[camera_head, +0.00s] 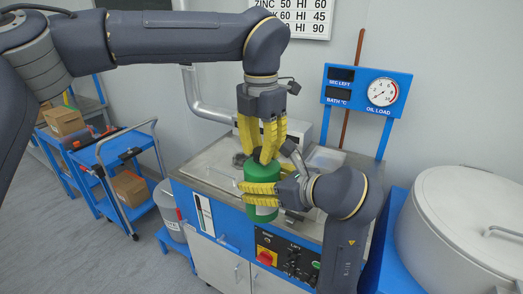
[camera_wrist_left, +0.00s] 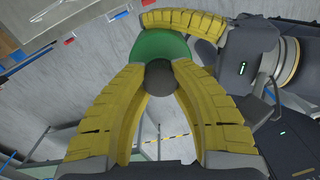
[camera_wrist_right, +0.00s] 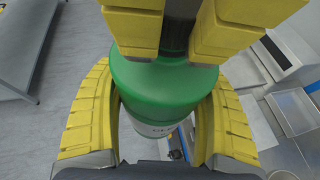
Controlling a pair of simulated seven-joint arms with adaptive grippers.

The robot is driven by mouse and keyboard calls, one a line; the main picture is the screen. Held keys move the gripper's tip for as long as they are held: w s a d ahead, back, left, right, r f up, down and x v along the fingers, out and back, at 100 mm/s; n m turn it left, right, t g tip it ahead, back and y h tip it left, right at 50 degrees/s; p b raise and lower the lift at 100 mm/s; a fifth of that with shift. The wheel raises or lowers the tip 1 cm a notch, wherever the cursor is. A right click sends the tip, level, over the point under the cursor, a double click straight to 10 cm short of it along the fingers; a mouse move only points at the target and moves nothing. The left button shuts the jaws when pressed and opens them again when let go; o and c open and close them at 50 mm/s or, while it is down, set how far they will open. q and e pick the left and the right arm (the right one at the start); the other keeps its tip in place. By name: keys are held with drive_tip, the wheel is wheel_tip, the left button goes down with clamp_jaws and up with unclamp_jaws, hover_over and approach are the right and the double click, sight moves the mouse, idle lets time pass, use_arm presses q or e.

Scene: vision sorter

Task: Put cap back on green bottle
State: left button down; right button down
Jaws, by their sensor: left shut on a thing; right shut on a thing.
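The green bottle (camera_head: 264,183) stands upright, held above the machine's front edge. My right gripper (camera_head: 258,194) is shut around its body from the right. In the right wrist view the bottle (camera_wrist_right: 160,92) sits between the two yellow fingers, its label partly hidden. My left gripper (camera_head: 268,152) points down at the bottle's top and is shut on the dark cap (camera_wrist_left: 160,78). The cap also shows in the right wrist view (camera_wrist_right: 177,38), between the left fingers and in line with the bottle's neck. I cannot tell whether it is seated on the neck.
A steel-topped blue machine (camera_head: 205,169) with a control panel (camera_head: 285,258) is below. A large grey drum (camera_head: 455,240) stands at the right. A blue gauge sign (camera_head: 366,91) is behind. A blue cart (camera_head: 115,165) stands at the left, with open floor near it.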

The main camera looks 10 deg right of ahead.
use_arm(q)
drive_tip(key=m, duration=0.4)
drive_tip(key=shift+m, duration=0.3)
drive_tip(key=m, duration=0.8)
drive_tip(key=shift+m, duration=0.4)
drive_tip(key=m, duration=0.4)
drive_tip(key=shift+f+m, duration=0.1)
drive_tip(key=shift+m, duration=0.2)
drive_tip(key=c, duration=1.1)
unclamp_jaws()
wheel_tip(320, 180, up, 12)
drive_tip(key=shift+r, duration=0.1)
drive_tip(key=shift+d, duration=0.1)
